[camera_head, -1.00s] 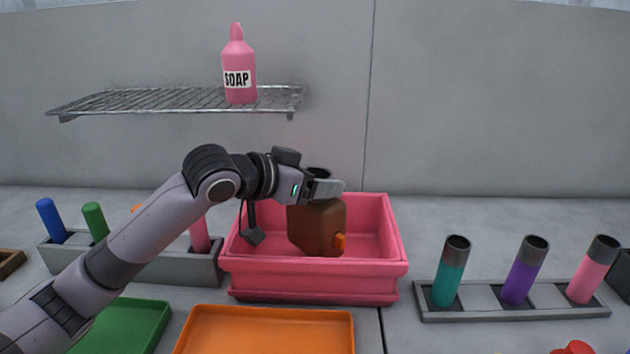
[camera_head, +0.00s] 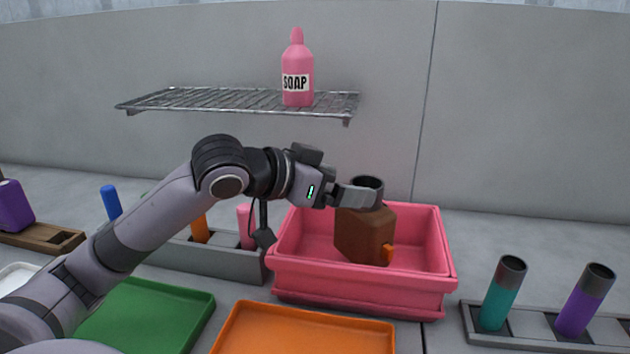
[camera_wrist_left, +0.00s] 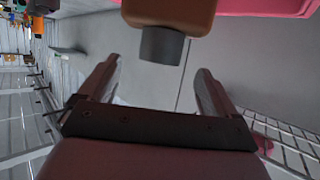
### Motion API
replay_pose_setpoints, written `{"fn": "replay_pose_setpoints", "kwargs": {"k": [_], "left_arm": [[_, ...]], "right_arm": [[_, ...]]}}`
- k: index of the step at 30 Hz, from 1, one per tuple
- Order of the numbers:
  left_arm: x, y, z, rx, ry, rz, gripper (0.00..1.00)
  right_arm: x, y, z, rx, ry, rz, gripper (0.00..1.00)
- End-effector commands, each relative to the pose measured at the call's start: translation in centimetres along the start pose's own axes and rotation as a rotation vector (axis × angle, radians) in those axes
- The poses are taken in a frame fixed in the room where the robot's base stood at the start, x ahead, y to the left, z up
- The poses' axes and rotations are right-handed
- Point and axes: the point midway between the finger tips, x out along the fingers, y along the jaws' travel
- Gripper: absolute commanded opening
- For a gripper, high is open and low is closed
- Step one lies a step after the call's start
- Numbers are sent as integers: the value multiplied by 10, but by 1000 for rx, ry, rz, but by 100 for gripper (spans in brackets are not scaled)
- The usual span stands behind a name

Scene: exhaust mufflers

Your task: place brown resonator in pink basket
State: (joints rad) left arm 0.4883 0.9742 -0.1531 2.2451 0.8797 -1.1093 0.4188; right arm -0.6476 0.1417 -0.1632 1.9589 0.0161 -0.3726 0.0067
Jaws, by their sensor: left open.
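The brown resonator (camera_head: 364,236), a boxy body with a dark neck (camera_head: 368,184) and a small orange stub, stands upright inside the pink basket (camera_head: 360,291). Its lower part is close to the front rim, and I cannot see its contact with the basket floor. My left gripper (camera_head: 366,197) is open at the neck, coming in from the left. In the left wrist view, the dark neck (camera_wrist_left: 162,46) lies just beyond and between the spread fingertips (camera_wrist_left: 160,66), with a gap on each side. My right gripper is not in view.
An orange tray (camera_head: 305,330) and a green tray (camera_head: 150,318) lie in front. A grey rack (camera_head: 225,262) is left of the basket, and another rack (camera_head: 530,325) with teal and purple cylinders is right. A wire shelf (camera_head: 215,100) with a pink soap bottle (camera_head: 297,75) hangs above.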

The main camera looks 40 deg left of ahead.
Motion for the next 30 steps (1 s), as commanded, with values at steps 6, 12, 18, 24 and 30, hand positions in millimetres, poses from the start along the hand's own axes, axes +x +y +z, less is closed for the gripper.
{"fn": "replay_pose_setpoints", "kwargs": {"k": [6, 12, 18, 24, 30], "left_arm": [[-33, -1, 2, 0, -2, -3, 92], [-49, -1, 1, -1, -1, -2, 92], [-56, 0, 0, -1, -1, 0, 92], [-56, 0, 0, -1, 0, 0, 92], [-56, 0, 0, -1, 0, 0, 92]], "right_arm": [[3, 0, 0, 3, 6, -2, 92], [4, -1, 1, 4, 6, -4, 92], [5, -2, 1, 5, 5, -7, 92], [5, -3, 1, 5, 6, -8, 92], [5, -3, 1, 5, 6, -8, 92]]}}
